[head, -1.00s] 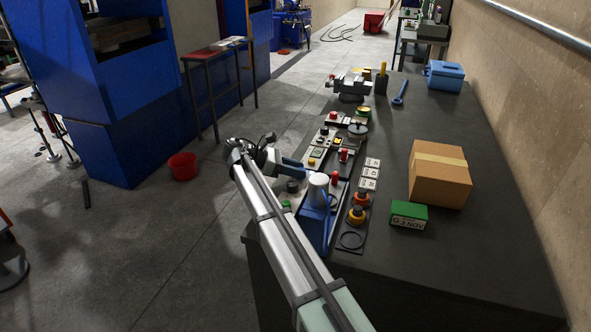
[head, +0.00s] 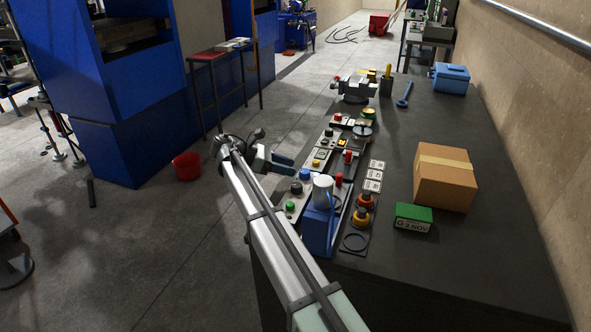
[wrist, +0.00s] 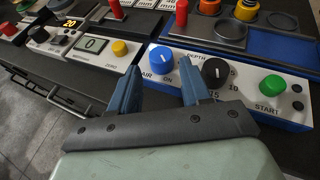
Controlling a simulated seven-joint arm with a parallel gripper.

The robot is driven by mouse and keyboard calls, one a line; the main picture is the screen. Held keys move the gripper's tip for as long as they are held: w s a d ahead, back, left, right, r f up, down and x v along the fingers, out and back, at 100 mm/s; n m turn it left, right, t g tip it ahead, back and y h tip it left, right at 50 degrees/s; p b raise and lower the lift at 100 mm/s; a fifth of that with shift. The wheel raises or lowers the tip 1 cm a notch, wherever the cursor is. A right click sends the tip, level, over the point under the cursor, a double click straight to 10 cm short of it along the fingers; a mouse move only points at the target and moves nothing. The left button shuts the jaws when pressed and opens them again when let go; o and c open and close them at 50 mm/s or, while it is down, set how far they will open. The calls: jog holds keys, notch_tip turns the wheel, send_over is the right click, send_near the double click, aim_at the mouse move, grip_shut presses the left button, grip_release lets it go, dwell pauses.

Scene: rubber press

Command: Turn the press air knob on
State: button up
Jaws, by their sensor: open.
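The blue air knob (wrist: 162,58) sits at the left end of a white control panel (wrist: 237,99) in the wrist view, near the printed words AIR and ON. Its exact setting is hard to read. The black depth knob (wrist: 214,72) and green START button (wrist: 272,85) are to its right. My gripper (wrist: 161,80) is open and empty, its blue fingers apart with the air knob showing beyond the gap between them. In the head view the blue knob (head: 305,174) is just right of my gripper (head: 285,162); contact is not clear.
A cardboard box (head: 445,180) and a green box (head: 413,217) lie to the right on the dark bench (head: 480,265).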

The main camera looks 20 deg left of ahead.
jog(key=shift+v, duration=1.45)
jog(key=shift+o, duration=0.2)
